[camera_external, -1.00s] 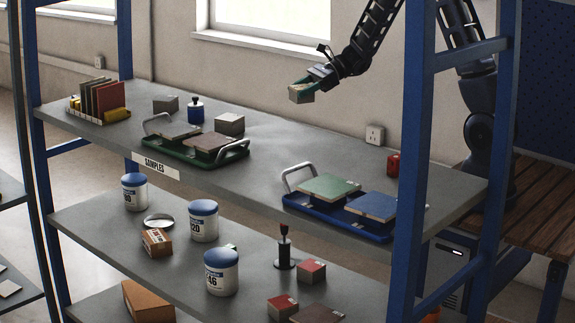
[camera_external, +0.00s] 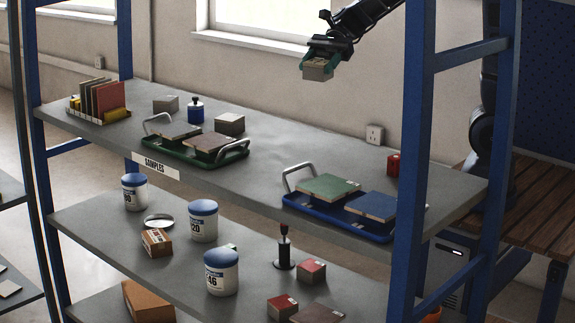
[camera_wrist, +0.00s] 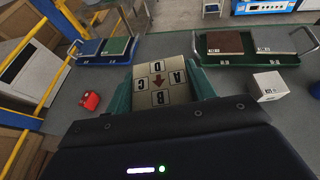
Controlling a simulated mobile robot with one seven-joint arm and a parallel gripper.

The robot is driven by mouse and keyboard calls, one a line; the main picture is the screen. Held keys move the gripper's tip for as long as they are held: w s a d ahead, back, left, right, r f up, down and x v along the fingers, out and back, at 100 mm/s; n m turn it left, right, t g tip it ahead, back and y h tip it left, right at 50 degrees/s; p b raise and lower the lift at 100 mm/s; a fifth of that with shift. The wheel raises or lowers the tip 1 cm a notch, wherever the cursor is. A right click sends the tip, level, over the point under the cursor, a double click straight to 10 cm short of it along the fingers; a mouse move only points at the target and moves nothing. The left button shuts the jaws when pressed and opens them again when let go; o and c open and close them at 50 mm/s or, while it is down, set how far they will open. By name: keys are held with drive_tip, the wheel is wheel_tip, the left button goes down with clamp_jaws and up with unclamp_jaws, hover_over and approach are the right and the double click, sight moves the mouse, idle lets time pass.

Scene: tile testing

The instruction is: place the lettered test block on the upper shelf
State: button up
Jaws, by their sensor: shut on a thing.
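The lettered test block (camera_external: 317,70) is a small grey-beige block held above the upper shelf (camera_external: 270,150), near its back edge. In the wrist view the block (camera_wrist: 160,84) shows a pale face with the letters A, B, C and D and a brown arrow. My gripper (camera_external: 322,62) is shut on the block, with green fingers on both sides of it; the fingers also show in the wrist view. The block is clear of the shelf, with bare shelf surface below and in front of it.
A green tray (camera_external: 235,155) with tiles stands left of centre, and a blue tray (camera_external: 375,236) with green and blue tiles stands right. Grey blocks (camera_external: 229,123), a blue bottle (camera_external: 196,111) and a red item (camera_external: 393,164) stand nearby. The shelf between the trays is clear.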

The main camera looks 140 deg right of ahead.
wheel_tip(320, 180, up, 3)
drive_tip(key=n+y, duration=0.2)
hover_over(336, 152)
wheel_tip(336, 152, down, 20)
drive_tip(key=shift+s+r, duration=0.1)
drive_tip(key=shift+r, duration=0.05)
idle(0.5)
drive_tip(key=o, duration=1.2)
drive_tip(key=shift+o, duration=0.2)
